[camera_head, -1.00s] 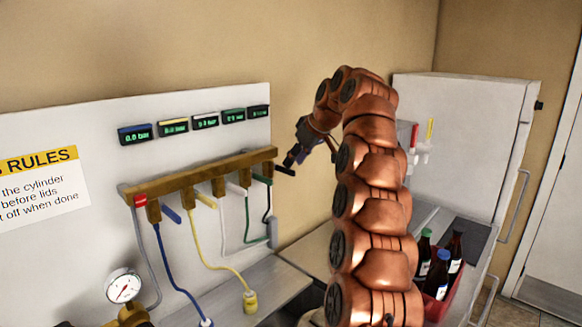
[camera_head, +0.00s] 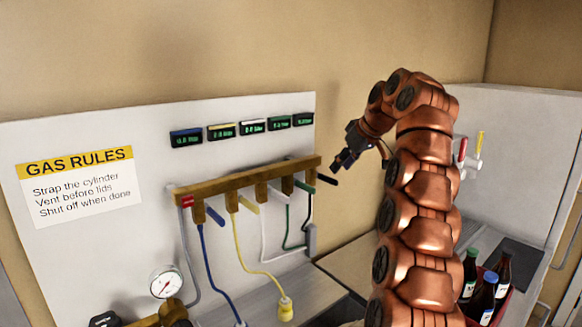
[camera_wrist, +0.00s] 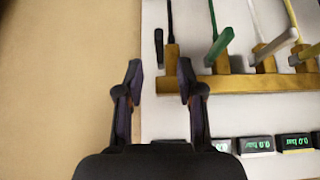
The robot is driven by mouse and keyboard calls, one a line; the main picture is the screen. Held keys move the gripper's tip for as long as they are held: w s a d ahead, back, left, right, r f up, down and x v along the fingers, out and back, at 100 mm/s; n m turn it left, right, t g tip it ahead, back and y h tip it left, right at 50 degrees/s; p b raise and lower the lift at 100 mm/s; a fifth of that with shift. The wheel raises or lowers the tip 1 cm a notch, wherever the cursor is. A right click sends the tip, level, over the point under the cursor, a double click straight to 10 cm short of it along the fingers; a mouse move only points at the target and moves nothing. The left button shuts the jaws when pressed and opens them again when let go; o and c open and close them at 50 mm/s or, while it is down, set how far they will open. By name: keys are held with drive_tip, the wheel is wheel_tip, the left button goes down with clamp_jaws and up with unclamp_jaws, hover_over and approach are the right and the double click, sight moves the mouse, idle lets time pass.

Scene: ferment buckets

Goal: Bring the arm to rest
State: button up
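My copper arm (camera_head: 424,200) stands upright at the right of the head view and bends over at the top. My gripper (camera_head: 342,162) hangs from its end beside the right end of the brass manifold (camera_head: 250,180). I cannot tell whether a finger touches anything.
The white panel carries several pressure displays (camera_head: 252,127), coloured hoses and a round gauge (camera_head: 166,282). A GAS RULES sign (camera_head: 80,185) is at left. Dark bottles (camera_head: 482,300) stand in a red crate at lower right, near a white fridge-like cabinet (camera_head: 530,150). Bare wall lies above the panel.

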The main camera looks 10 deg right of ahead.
drive_tip(key=s+a+f+m+g, duration=0.15)
drive_tip(key=s+a+f, duration=0.25)
drive_tip(key=s+a, duration=0.45)
drive_tip(key=s+a+f+m+g, duration=0.1)
drive_tip(key=s+a+f+g, duration=0.3)
drive_tip(key=s, duration=0.7)
drive_tip(key=s+f+m+g+h, duration=0.1)
drive_tip(key=s+f, duration=0.5)
drive_tip(key=s, duration=0.4)
drive_tip(key=s+f+h, duration=0.1)
drive_tip(key=s+f, duration=0.4)
drive_tip(key=s, duration=0.6)
drive_tip(key=s+f+m+g+h, duration=0.1)
drive_tip(key=s+f, duration=0.5)
drive_tip(key=s, duration=0.5)
drive_tip(key=shift+d+f+m+g, duration=0.25)
drive_tip(key=shift+f+m+g, duration=0.05)
drive_tip(key=shift+m+g, duration=0.05)
